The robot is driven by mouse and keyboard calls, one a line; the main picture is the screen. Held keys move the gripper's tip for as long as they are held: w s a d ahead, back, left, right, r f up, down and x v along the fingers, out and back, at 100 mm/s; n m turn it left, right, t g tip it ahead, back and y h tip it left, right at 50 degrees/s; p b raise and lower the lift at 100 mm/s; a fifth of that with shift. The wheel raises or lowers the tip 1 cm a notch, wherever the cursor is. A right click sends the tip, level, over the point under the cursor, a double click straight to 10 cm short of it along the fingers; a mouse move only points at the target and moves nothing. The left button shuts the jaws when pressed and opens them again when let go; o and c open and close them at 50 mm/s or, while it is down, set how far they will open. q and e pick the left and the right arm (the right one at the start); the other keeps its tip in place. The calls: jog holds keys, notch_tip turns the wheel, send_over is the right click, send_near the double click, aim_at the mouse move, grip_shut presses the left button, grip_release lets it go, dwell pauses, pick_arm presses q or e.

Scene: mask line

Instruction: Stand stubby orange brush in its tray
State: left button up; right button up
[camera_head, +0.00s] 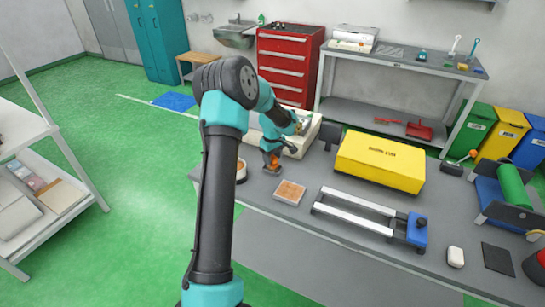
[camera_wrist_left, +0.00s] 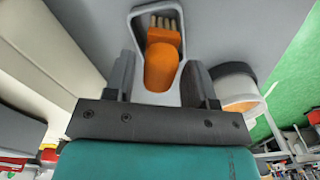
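The stubby orange brush (camera_wrist_left: 163,62) has short pale bristles at its far end in the left wrist view. It lies within the outline of a pale, rounded tray (camera_wrist_left: 136,20); I cannot tell whether it stands or leans. In the head view, orange that appears to be the brush (camera_head: 271,159) shows beneath my left wrist. My left gripper (camera_wrist_left: 160,78) has its dark fingers apart, one on each side of the brush, with gaps showing. In the head view, my left gripper (camera_head: 270,150) is small and partly hidden by my arm. My right gripper is in neither view.
A tray with a peach-coloured pad (camera_head: 289,192) lies nearer the front. A yellow box (camera_head: 380,161) and a railed fixture (camera_head: 365,208) stand to the right on the grey bench.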

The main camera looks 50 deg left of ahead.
pick_arm(q)
jog(key=shift+o, duration=0.5)
notch_tip(320, 180, up, 13)
jog(key=shift+f, duration=0.15)
dwell(0.8)
jog(key=s+d+f+m+g+h, duration=0.2)
jog(key=s+d+f+m, duration=0.55)
jog(key=d, duration=0.45)
jog(key=s+d+f+m+g+h, duration=0.1)
jog(key=s+d+f+m+g, duration=0.1)
jog(key=s+d+f+m, duration=0.6)
jog(key=s+d+f+t, duration=0.2)
jog(key=d+f+t, duration=0.2)
jog(key=d+f, duration=1.1)
jog(key=d, duration=0.3)
jog(key=shift+s+d+f+t+h, duration=0.3)
jog(key=shift+s+f+t+h, duration=0.05)
jog(key=shift+f+t+h, duration=0.05)
